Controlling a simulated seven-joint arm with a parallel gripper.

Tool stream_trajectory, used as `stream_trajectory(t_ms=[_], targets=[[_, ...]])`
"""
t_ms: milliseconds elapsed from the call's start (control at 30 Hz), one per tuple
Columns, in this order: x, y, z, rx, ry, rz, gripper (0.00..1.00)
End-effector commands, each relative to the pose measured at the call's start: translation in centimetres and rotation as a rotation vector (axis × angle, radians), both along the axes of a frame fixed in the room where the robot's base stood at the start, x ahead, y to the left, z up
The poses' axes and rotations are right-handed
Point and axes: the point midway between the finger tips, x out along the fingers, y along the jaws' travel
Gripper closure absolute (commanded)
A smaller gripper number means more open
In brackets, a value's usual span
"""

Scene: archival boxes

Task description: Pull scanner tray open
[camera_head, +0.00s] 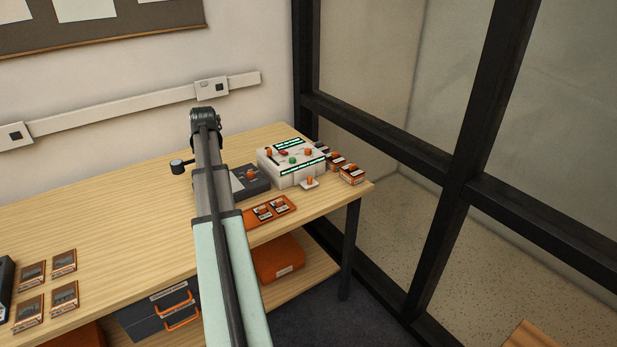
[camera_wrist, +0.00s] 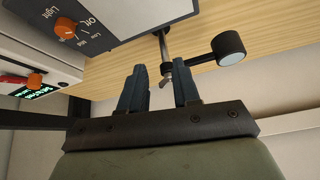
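The scanner appears to be the white box (camera_head: 275,167) with green-lit displays and orange knobs at the right end of the bench. A small white piece with an orange knob (camera_head: 309,182) sticks out at its front right; I cannot tell whether this is the tray. In the wrist view, part of the white box (camera_wrist: 60,65) shows at the left, with a red lever and an orange knob. My gripper (camera_wrist: 159,88) has its two dark fingers apart and nothing held between them. It is away from the white box. In the head view my arm hides it.
A dark grey light unit (camera_head: 250,181), with its "Light" dial knob (camera_wrist: 67,28) in the wrist view, stands beside the scanner. A black lamp head (camera_wrist: 229,47) on a metal post is close beyond my fingers. An orange tray (camera_head: 286,214) lies in front. The bench's left middle (camera_head: 120,220) is clear.

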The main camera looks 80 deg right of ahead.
Motion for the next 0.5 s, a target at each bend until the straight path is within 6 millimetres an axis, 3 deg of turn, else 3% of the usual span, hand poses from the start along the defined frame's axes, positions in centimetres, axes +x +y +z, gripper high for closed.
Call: stream_trajectory(t_ms=[33,200,500], targets=[[-2.7,-1.0,0.1,0.006,0.007,-0.024,0.69],[-10.6,-3.4,0.2,0.030,0.034,-0.083,0.69],[-24.7,-5.6,0.5,0.080,0.071,-0.184,0.69]])
